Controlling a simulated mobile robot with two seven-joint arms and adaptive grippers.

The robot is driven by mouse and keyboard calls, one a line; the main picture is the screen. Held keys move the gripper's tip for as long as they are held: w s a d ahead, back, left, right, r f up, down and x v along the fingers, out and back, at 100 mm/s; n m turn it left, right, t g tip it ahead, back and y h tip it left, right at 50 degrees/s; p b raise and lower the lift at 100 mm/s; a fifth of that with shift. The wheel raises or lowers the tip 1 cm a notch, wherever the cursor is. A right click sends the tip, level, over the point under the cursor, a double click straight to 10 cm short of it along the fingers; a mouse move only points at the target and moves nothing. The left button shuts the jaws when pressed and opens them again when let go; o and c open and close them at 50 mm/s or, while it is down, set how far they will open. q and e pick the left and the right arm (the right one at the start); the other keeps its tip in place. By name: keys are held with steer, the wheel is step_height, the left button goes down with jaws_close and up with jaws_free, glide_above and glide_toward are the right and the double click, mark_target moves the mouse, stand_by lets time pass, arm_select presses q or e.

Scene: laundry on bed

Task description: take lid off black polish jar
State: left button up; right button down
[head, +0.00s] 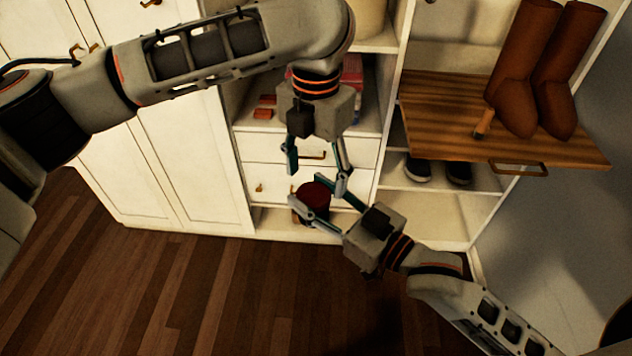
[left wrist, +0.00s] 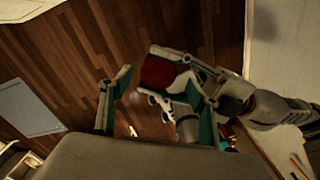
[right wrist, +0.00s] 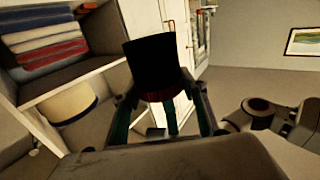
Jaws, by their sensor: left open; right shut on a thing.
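The polish jar has a dark body (right wrist: 155,62) and a dark red lid (head: 314,193). My right gripper (head: 312,202) is shut on the jar and holds it in the air in front of the cabinet. The jar also stands between the fingers in the right wrist view, with a red band at its lower end. My left gripper (head: 316,172) is open just above the lid, pointing down. In the left wrist view the round red lid (left wrist: 158,72) shows between the open left fingers, apart from the left one. Whether the right one touches it is unclear.
A white cabinet with drawers (head: 285,150) stands behind the grippers. A wooden pull-out board (head: 440,120) bears brown boots (head: 527,75) at the right. Dark shoes (head: 418,169) sit on a shelf below it. The wooden floor (head: 180,300) in front is clear.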

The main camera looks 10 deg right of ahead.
mark_target(314, 194)
arm_select(q)
steer(key=shift+r+m, duration=0.3)
steer(key=shift+r, duration=0.5)
steer(key=shift+c, duration=0.4)
steer(key=shift+s+a+r+m, duration=0.1)
steer(key=shift+a+r+m, duration=0.1)
steer(key=shift+r+m, duration=1)
steer(key=shift+f, duration=3.85)
steer(key=c, duration=1.1)
steer(key=shift+c, duration=0.2)
steer(key=n, duration=0.3)
steer(key=shift+n, duration=0.4)
